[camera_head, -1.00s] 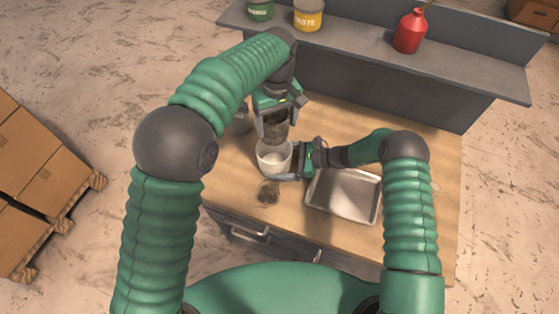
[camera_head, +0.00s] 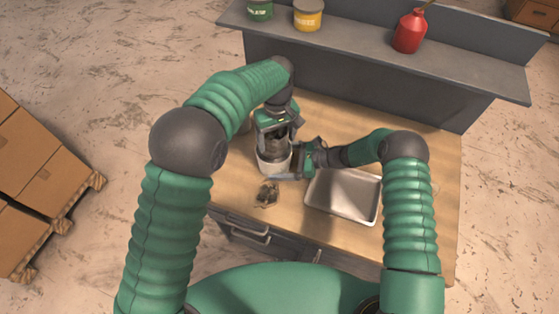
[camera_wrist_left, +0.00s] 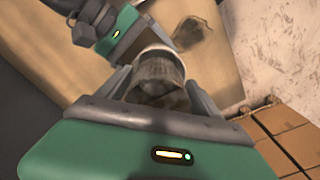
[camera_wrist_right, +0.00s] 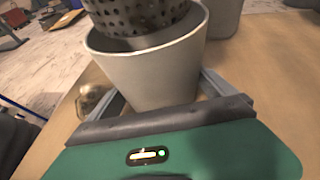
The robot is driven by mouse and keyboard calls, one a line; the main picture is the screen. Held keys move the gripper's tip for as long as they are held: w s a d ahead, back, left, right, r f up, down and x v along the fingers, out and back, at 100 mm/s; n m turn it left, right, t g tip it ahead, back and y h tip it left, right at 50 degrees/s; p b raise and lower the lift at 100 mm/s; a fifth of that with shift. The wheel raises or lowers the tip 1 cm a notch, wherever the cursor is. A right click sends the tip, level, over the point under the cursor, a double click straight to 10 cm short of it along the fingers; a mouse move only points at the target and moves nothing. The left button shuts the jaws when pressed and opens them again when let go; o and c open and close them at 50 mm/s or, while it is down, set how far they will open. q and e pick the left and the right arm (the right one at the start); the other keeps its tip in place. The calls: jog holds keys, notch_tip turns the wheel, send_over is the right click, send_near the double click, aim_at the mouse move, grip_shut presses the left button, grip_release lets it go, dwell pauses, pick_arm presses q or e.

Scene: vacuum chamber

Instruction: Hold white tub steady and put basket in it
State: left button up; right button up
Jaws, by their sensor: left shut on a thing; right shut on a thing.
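The white tub (camera_head: 272,167) stands on the wooden workbench and fills the lower middle of the right wrist view (camera_wrist_right: 150,75). My right gripper (camera_head: 297,165) is shut on the tub from its right side. The basket (camera_head: 276,142) is dark and perforated; the right wrist view shows its lower part (camera_wrist_right: 135,16) inside the tub's mouth, with its top out of frame. My left gripper (camera_head: 276,132) is above the tub and shut on the basket. In the left wrist view the basket (camera_wrist_left: 158,80) sits between the fingers, and the tub's rim (camera_wrist_left: 160,50) shows just beyond it.
A metal tray (camera_head: 343,195) lies right of the tub. A small brownish object (camera_head: 267,194) lies in front of the tub. Another pale container (camera_wrist_right: 224,18) stands behind the tub. A grey shelf (camera_head: 370,50) at the back holds cans and a red bottle (camera_head: 409,31).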

aim_at(277, 134)
pick_arm(q)
jog(key=shift+f, duration=1.3)
jog(key=o, duration=1.8)
notch_tip(277, 134, up, 12)
jog(key=shift+w+d, duration=0.1)
pick_arm(e)
jog(key=o, duration=1.1)
